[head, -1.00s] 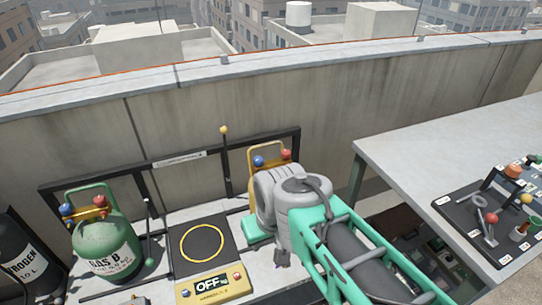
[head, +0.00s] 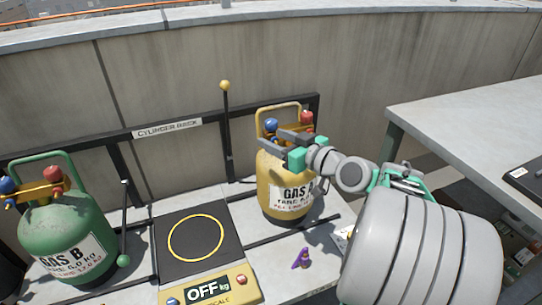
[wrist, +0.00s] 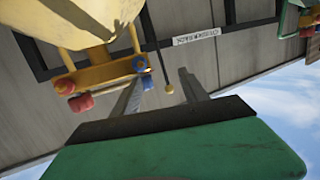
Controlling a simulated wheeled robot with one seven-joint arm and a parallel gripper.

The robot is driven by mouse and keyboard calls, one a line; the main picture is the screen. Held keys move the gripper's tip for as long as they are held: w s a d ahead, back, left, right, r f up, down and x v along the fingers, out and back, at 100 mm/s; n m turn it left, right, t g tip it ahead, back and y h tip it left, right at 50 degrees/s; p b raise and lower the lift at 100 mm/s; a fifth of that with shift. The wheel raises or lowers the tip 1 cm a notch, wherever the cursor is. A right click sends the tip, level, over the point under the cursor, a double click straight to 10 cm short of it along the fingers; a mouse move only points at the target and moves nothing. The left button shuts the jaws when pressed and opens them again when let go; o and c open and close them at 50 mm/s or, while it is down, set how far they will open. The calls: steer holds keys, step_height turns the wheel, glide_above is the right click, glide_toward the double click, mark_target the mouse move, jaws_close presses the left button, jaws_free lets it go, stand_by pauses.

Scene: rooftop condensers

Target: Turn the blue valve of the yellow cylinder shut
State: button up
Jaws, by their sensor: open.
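The yellow cylinder (head: 275,185), labelled GAS A, stands upright at the rack's right end. Its blue valve (head: 271,125) is on the left of its top and a red valve (head: 307,117) is on the right. My gripper (head: 281,139) is open at the cylinder's top, with its grey fingers just below and beside the blue valve. In the wrist view, which looks upside down, the blue valve (wrist: 140,64) shows close to the left finger of my gripper (wrist: 158,86). I cannot tell whether they touch.
The green GAS B cylinder (head: 65,235) stands at the left with its own blue and red valves. A scale (head: 238,289) reading OFF lies between the cylinders. A small purple object (head: 301,258) lies in front. A table (head: 465,110) is at the right.

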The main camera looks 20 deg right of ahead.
mark_target(275, 126)
steer(key=d, duration=0.1)
steer(key=d+t, duration=0.1)
steer(key=d+t+b, duration=0.1)
steer(key=shift+s+d+r, duration=0.15)
steer(key=shift+s+d, duration=0.1)
steer(key=shift+d, duration=0.05)
steer(key=x, duration=0.7)
steer(key=shift+w+r, duration=0.25)
steer(key=shift+w, duration=0.05)
jaws_close()
